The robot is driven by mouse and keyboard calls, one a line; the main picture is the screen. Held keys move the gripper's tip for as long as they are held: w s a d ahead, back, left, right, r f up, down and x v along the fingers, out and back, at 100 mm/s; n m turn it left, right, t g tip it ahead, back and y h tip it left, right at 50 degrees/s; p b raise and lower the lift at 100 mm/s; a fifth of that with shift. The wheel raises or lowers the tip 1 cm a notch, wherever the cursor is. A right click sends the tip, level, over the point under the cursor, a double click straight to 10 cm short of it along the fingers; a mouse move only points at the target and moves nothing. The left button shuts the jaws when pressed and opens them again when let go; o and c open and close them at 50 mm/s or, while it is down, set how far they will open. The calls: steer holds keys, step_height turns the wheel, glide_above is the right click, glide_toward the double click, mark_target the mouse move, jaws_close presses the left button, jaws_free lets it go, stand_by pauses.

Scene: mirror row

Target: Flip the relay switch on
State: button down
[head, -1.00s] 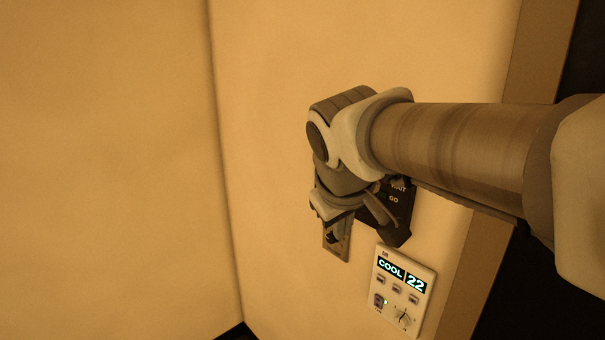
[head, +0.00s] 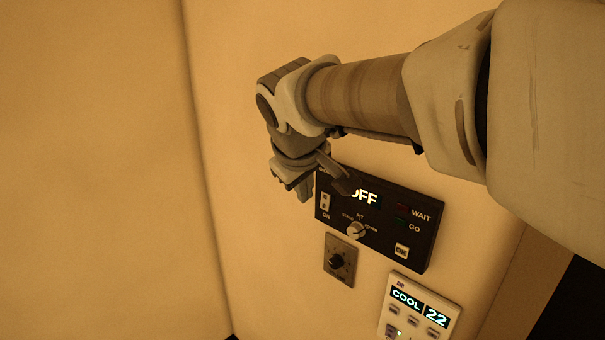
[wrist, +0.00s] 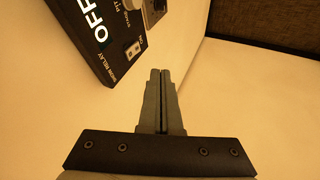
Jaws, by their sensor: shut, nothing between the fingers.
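The relay panel (head: 395,244) is a black box on the wall, its display reading OFF. A small pale rocker switch (head: 325,202) marked ON sits at its left end. The wrist view shows the panel (wrist: 88,55) at upper left, lettered SHOW RELAY, with the switch (wrist: 133,48) near its edge. My gripper (head: 304,194) is just left of the panel's left end, near the switch. In the wrist view its fingers (wrist: 160,76) are together and empty, to one side of the switch, with pale wall beyond. I cannot tell whether they touch the wall.
The panel also has a round selector knob (head: 356,231), WAIT and GO lamps and a square button (head: 401,250). Below are a grey plate with a dark knob (head: 337,262) and a white thermostat (head: 423,306) reading COOL 22. Bare wall lies left, meeting another wall at a corner.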

mark_target(321, 204)
steer(key=shift+w+a, duration=0.1)
steer(key=shift+w, duration=0.1)
stand_by(0.3)
steer(key=shift+w+d+f+p, duration=0.3)
steer(key=shift+w+d+f, duration=0.25)
steer(key=shift+w+f, duration=0.9)
steer(key=shift+w+d+f+p, duration=0.3)
steer(key=shift+w+d+f, duration=0.3)
steer(key=shift+w+f, duration=0.8)
steer(key=shift+w+d+f+p, duration=0.3)
steer(key=shift+w+d+f, duration=0.25)
steer(key=shift+w+f, duration=0.9)
steer(key=shift+w+d+f, duration=0.1)
steer(key=shift+d, duration=0.05)
